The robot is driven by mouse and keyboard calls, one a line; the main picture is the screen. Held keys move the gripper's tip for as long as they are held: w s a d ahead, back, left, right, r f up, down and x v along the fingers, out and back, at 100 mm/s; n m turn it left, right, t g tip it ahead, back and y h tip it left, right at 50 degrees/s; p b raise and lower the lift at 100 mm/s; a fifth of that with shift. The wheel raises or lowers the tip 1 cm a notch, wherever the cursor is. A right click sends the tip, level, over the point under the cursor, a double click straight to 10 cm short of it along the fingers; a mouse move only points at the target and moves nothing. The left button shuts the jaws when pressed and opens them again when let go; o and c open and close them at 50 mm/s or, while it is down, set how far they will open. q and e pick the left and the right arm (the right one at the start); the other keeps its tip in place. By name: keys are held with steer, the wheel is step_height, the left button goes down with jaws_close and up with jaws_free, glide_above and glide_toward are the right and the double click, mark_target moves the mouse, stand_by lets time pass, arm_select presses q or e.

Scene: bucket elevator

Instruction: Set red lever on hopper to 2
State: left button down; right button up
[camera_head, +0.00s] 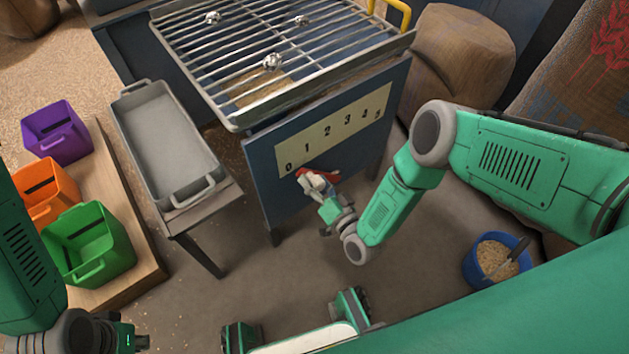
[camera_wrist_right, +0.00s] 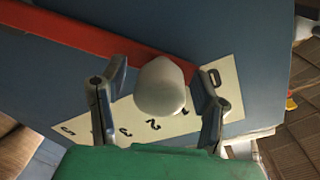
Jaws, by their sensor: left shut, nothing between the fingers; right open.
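The blue hopper (camera_head: 262,180) has a pale scale plate (camera_head: 338,126) numbered 0 to 5. The red lever (camera_head: 331,176) is below the plate near 0 and 1, partly hidden by my right gripper (camera_head: 318,186). In the right wrist view the lever's red bar (camera_wrist_right: 75,38) runs to a white knob (camera_wrist_right: 160,88) close to the 0 and 1 marks. My right gripper is open, with one finger on each side of the knob and visible gaps. My left gripper (camera_head: 128,342) is shut and empty at the lower left, partly cut off.
A grate (camera_head: 270,65) with several small metal pieces tops the hopper. A grey tray (camera_head: 165,140) stands left of it. Purple (camera_head: 55,132), orange (camera_head: 47,188) and green (camera_head: 90,245) bins sit on a wooden platform. A blue bucket (camera_head: 480,265) of grain stands at right.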

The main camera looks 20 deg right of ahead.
jaws_close()
steer(key=shift+d, duration=0.1)
steer(key=shift+w+d+r+m, duration=0.2)
steer(key=shift+d+r+m, duration=0.35)
steer(key=shift+d+m, duration=0.1)
steer(key=d+m, duration=0.1)
steer(key=w+d+r+m, duration=0.1)
steer(key=d+r+m, duration=0.1)
steer(key=d, duration=0.1)
steer(key=shift+w+d, duration=0.1)
steer(key=shift+w, duration=0.15)
steer(key=shift+w+d+r+m, duration=0.1)
steer(key=shift+w+d+m, duration=0.1)
steer(key=shift+d+m, duration=0.4)
steer(key=shift+w+d+r+m, duration=0.1)
steer(key=shift+w+d+m, duration=0.1)
steer(key=shift+d+m, duration=0.35)
steer(key=shift+d, duration=0.1)
jaws_free()
